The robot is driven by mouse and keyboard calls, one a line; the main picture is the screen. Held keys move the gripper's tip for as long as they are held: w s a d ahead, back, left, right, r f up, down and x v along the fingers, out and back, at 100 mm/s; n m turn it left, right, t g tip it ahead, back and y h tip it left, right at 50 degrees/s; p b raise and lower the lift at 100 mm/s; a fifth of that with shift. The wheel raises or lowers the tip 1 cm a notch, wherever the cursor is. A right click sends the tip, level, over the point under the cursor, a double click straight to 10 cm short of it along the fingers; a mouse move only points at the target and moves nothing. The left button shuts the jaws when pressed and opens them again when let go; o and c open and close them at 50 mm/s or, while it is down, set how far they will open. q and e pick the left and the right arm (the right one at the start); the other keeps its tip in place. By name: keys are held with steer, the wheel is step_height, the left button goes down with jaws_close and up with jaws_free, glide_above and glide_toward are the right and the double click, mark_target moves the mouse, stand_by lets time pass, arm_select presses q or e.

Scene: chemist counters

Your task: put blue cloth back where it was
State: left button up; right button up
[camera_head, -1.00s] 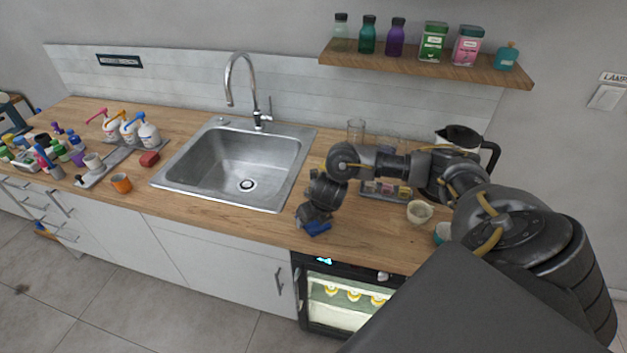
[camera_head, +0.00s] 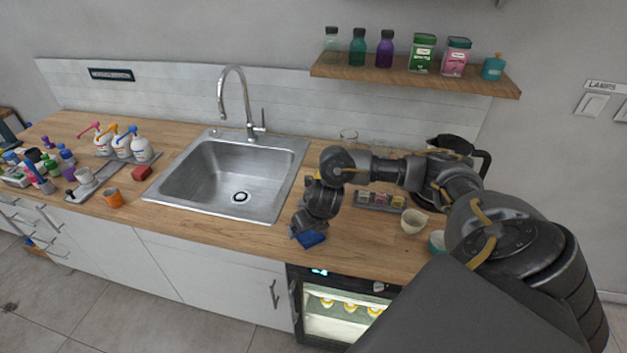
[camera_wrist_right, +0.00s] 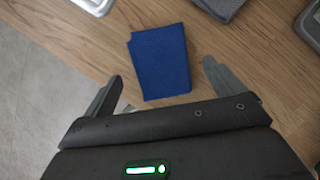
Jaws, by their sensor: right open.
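The blue cloth (camera_head: 312,239) lies folded on the wooden counter near its front edge, right of the sink. It also shows whole in the right wrist view (camera_wrist_right: 160,58). My right gripper (camera_head: 306,230) is over the cloth, pointing down at the counter. In the wrist view its two fingers (camera_wrist_right: 163,70) are apart, with the near part of the cloth between them in the picture. They do not hold it, and their height above it is hard to tell. A grey cloth (camera_wrist_right: 222,8) lies beyond the blue one. My left gripper is out of view.
The sink (camera_head: 222,190) is left of my right arm. A small tray of jars (camera_head: 380,203), a cream bowl (camera_head: 413,222) and a dark-topped kettle (camera_head: 450,145) stand to the right. A lit small fridge (camera_head: 335,310) is below. Counter between sink and orange cup (camera_head: 114,198) is partly clear.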

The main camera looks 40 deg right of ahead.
steer(key=p+v, duration=0.3)
steer(key=v, duration=0.6)
steer(key=shift+r, duration=0.2)
